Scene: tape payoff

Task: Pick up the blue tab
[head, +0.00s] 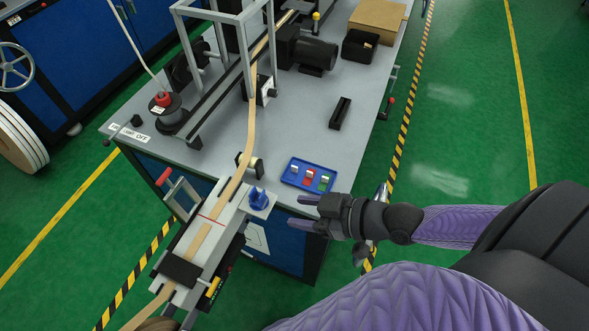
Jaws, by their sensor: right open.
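A blue tray (287,179) lies on the grey bench near its front right corner. It holds a row of three small tabs with pale tops. The leftmost is the blue tab (294,170), whose lower part blends with the tray's blue; a red tab (309,175) and a green tab (325,181) lie to its right. My right gripper (304,212) is open and empty, its fingers pointing left, in front of the tray and apart from it. My left gripper is not in view.
A white splicing block (206,225) with a blue pointed piece (258,197) stands left of my right gripper. A tan tape (250,130) runs over it from the bench (290,125). A black holder (340,113) stands behind the tray. The bench around the tray is clear.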

